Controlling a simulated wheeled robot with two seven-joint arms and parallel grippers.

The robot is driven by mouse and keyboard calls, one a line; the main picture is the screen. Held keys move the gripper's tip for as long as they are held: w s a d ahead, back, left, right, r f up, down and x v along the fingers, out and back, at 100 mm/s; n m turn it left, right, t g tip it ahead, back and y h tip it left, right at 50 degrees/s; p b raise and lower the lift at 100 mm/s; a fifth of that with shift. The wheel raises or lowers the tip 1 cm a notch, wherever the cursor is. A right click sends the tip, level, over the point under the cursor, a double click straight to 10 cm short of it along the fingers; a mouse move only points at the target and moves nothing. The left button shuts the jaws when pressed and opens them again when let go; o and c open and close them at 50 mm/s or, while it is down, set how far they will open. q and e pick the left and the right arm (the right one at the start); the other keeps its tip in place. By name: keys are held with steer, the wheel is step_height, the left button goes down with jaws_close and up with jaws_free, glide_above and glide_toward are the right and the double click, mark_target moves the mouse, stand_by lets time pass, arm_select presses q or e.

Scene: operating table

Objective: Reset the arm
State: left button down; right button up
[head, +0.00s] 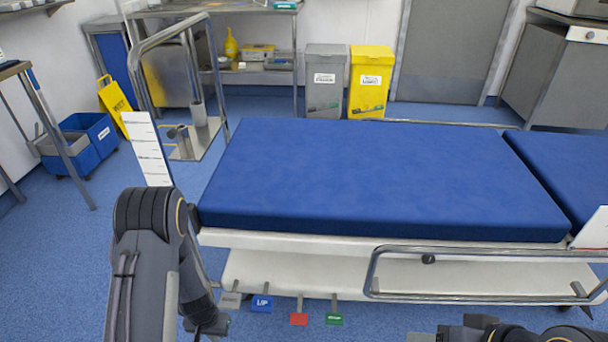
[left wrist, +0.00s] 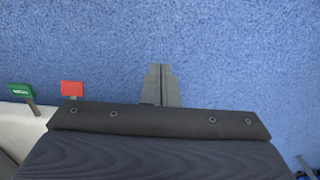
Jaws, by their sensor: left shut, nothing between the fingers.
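My left arm (head: 150,260) comes in at the lower left in the head view and bends down beside the near left corner of the operating table. My left gripper (left wrist: 160,72) shows in the left wrist view with its fingers together and empty, above blue floor. In the head view its end is low, near the bottom edge, and its fingers cannot be made out. Dark parts of my right arm (head: 500,331) show at the bottom right of the head view; its gripper is out of view. The operating table (head: 380,180) has a blue padded top.
Under the table are a blue pedal (head: 262,303), a red pedal (head: 299,319) and a green pedal (head: 334,319). A metal side rail (head: 480,297) runs along the near right. Grey (head: 324,85) and yellow bins (head: 369,85) stand behind. Blue floor is open at the left.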

arm_select(q)
step_height(320, 180, up, 23)
steer(key=d+n+t+h, duration=0.2)
steer(key=d+t+h, duration=0.1)
steer(key=h, duration=0.1)
steer(key=s+d+r+t, duration=0.1)
steer(key=s+r+t, duration=0.2)
steer(key=s+r, duration=1.2)
step_height(320, 180, up, 28)
steer(key=s+p, duration=0.1)
steer(key=p, duration=2.8)
steer(key=shift+s, duration=0.3)
